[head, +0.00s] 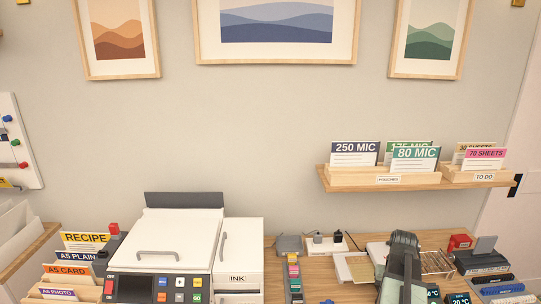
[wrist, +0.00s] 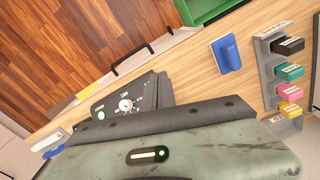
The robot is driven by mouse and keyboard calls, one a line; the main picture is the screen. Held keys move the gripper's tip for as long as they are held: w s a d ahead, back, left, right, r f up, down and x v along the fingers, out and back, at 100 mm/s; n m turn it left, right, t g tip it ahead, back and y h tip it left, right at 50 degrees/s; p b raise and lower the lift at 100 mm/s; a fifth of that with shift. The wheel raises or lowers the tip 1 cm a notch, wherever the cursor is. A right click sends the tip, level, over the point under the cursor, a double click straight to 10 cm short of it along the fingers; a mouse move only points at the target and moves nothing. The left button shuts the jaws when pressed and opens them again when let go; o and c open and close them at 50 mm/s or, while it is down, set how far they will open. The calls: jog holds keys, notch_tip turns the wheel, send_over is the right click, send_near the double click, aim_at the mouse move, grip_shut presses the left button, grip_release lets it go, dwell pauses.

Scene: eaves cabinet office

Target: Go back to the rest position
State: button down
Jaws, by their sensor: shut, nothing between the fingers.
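My gripper (head: 404,240) shows at the lower right of the head view, at the top of my grey-green arm, above the desk. In the wrist view my gripper (wrist: 165,120) fills the lower part as a worn grey-green body with a dark front edge and a small lit strip. It is shut and nothing shows held in it. Its fingertips are hard to make out. A black device with a round dial (wrist: 125,104) shows just beyond it in the wrist view, partly hidden by it.
A white printer (head: 180,240) stands left of my arm, with labelled paper folders (head: 70,270) beside it. A wall shelf (head: 420,183) with card boxes hangs above right. Coloured cartridges (wrist: 289,72) and a blue object (wrist: 227,54) lie on the desk.

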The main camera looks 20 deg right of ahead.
jog(key=w+a+n, duration=0.2)
jog(key=w+a, duration=0.4)
jog(key=a, duration=0.3)
jog(key=w+a+n, duration=0.2)
jog(key=w+a, duration=0.3)
jog(key=a, duration=0.5)
jog(key=a+n, duration=0.3)
jog(key=a, duration=1.9)
jog(key=shift+w+a, duration=0.35)
jog(key=shift+a, duration=0.05)
jog(key=shift+d, duration=0.15)
